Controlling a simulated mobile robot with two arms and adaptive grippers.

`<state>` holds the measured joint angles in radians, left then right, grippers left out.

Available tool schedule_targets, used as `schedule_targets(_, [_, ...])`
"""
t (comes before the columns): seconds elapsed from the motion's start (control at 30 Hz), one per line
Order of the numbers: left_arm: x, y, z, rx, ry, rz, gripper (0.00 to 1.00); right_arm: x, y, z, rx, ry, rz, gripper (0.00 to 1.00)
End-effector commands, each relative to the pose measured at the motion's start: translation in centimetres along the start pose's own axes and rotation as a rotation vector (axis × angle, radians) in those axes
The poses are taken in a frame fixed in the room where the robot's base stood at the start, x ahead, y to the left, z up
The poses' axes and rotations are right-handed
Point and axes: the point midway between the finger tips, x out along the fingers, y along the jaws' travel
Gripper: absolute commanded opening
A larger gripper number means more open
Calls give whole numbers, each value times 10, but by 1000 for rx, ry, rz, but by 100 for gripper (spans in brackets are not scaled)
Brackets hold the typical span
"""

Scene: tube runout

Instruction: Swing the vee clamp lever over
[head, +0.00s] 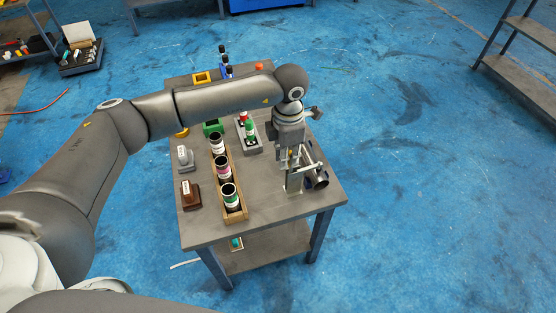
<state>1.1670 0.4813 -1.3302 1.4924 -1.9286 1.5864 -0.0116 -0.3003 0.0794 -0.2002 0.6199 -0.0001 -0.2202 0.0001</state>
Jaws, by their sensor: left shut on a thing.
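My left gripper (296,166) points down over the right front part of the grey bench. It is shut on the clamp lever, which is mostly hidden by the fingers. The vee clamp (310,184) stands on the bench top directly below and beside the gripper, with a dark round part (321,179) at its right side. The gripper and wrist cover much of the clamp, so the lever's exact angle cannot be told. My right gripper is not in view.
Left of the clamp, a wooden rack (235,211) holds several labelled tubes. A grey tray (254,147) with red and green items lies behind it. A brown block (190,194) and a grey block (185,158) stand at the left edge. The bench's front right corner is clear.

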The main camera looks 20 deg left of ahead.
Motion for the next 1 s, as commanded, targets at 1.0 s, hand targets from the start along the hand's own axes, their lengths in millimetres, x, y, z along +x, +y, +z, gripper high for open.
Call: schedule_targets(1.0, [-46,0,1,0,-2,1,38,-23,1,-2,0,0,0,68])
